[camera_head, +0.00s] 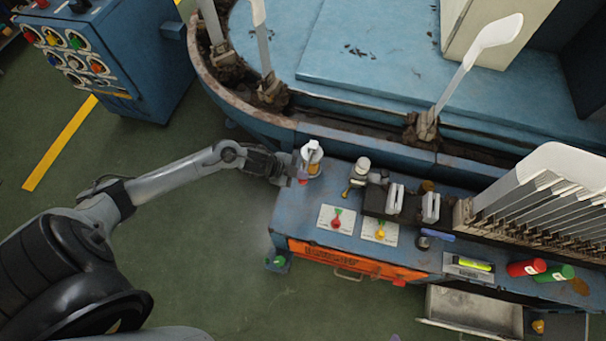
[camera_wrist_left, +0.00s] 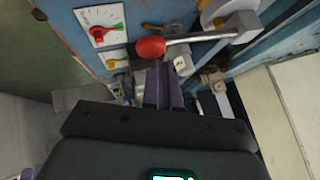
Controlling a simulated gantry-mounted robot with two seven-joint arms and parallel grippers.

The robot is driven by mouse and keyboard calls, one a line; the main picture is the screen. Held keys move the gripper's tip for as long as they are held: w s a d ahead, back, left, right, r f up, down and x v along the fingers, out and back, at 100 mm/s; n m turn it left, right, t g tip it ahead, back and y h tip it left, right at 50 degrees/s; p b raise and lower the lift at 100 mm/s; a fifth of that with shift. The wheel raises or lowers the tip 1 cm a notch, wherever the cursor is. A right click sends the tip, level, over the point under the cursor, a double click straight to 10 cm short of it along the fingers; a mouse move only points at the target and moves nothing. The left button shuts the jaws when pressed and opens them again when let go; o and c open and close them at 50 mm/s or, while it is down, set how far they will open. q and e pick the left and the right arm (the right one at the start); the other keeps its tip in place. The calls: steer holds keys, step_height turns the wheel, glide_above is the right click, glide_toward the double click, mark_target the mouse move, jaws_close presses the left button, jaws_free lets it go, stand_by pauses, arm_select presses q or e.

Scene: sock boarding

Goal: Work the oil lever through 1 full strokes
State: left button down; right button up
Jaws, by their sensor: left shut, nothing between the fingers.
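The oil lever is a metal rod with a red knob (camera_wrist_left: 150,47); in the left wrist view the rod (camera_wrist_left: 195,38) runs right to a grey block (camera_wrist_left: 241,27). In the head view the red knob (camera_head: 303,181) shows at the left end of the blue bench, below a white-topped oiler (camera_head: 312,151). My left gripper (camera_head: 290,172) reaches in from the left beside the knob. In the left wrist view its purple fingers (camera_wrist_left: 162,68) are shut and empty, their tips just below the knob and rod. I cannot tell whether they touch it. My right gripper is not in view.
Dial plates with a red pointer (camera_head: 336,218) and a yellow pointer (camera_head: 380,231) lie right of the lever on the bench (camera_head: 300,215). A blue curved machine (camera_head: 380,60) with upright paddles stands behind. A control box (camera_head: 120,50) is at upper left. Green floor is clear at left.

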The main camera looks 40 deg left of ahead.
arm_select(q)
steer(key=shift+f, duration=0.45)
steer(key=shift+s+f+b, duration=0.15)
steer(key=shift+f+b, duration=0.4)
steer(key=shift+f, duration=0.05)
stand_by(0.6)
steer(key=shift+d+f, duration=0.1)
steer(key=shift+f, duration=0.05)
stand_by(0.8)
steer(key=shift+w+a+r+p, duration=0.1)
steer(key=shift+w+r+p, duration=0.05)
steer(key=shift+r+p, duration=1.25)
steer(key=shift+w+a+r+p, duration=0.1)
steer(key=shift+w+r+p, duration=0.05)
steer(key=shift+r+p, duration=1.25)
steer(key=r+p, duration=0.5)
steer(key=shift+w+a, duration=0.15)
steer(key=shift+w, duration=0.15)
